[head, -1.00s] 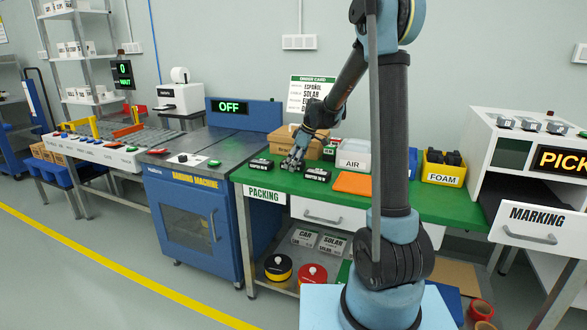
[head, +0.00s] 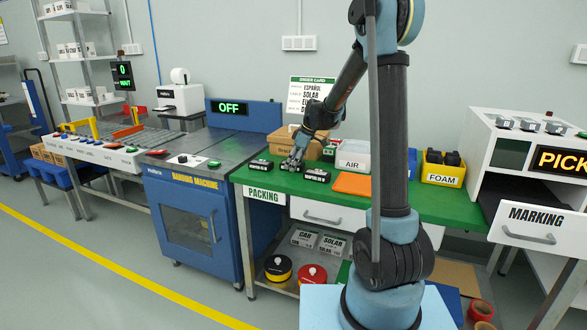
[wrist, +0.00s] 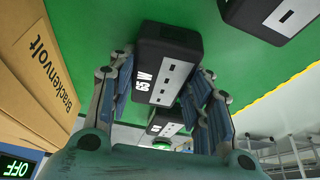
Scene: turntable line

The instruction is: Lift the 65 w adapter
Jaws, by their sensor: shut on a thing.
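In the head view my gripper is low over the green packing bench, and the held adapter is mostly hidden there. I cannot tell whether it touches the bench top. Two more black adapters lie on the bench, one left of my gripper (head: 261,165) and one to its right (head: 317,176).
The green bench (head: 455,200) also carries a brown carton (head: 283,143) behind my gripper, an orange flat piece (head: 352,183), a white AIR box (head: 353,161) and a yellow FOAM bin (head: 443,174). The banding machine (head: 190,215) stands close on the left.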

